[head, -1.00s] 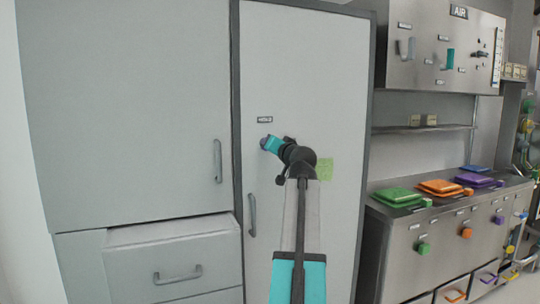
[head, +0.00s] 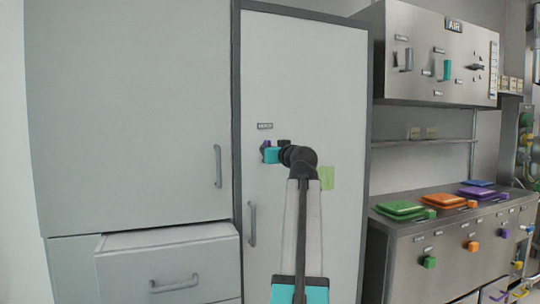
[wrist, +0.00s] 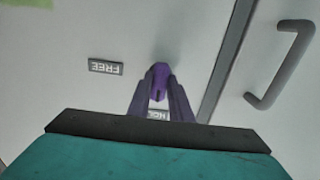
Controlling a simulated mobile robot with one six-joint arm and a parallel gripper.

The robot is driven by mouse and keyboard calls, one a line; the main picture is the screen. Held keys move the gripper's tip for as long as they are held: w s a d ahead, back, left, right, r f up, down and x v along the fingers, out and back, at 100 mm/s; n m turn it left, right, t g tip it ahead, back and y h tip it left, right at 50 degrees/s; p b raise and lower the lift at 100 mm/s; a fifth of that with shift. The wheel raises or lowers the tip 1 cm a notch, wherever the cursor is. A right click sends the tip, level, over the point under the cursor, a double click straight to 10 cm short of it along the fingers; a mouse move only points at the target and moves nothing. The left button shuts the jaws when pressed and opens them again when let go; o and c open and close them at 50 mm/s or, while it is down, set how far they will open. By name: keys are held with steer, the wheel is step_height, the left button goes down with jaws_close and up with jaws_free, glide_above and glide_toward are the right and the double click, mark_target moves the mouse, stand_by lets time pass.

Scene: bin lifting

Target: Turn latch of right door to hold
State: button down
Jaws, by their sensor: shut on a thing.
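The right door (head: 305,80) is a tall pale panel in a dark frame, and it is shut. Its purple latch (wrist: 160,78) sits between my gripper's fingertips (wrist: 159,90) in the wrist view. My gripper (head: 268,151) is shut on the latch. The latch's long side lines up with the HOLD label (wrist: 158,114), which is upside down and partly hidden between the fingers in the wrist view. The FREE label (wrist: 106,67) is off to the latch's side. In the head view the HOLD label (head: 265,126) is just above the gripper, and the latch is mostly hidden.
The right door's handle (head: 252,223) hangs below the latch. A left cabinet door (head: 130,110) has its own handle (head: 218,166), and a drawer (head: 168,265) below it sticks out a little. A steel counter (head: 400,250) with coloured lids stands to the right.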

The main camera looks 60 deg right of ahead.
stand_by(0.3)
steer(key=c, duration=1.6)
jaws_free()
steer(key=shift+p+v, duration=0.45)
steer(key=shift+v, duration=6.5)
steer(key=shift+s, duration=0.1)
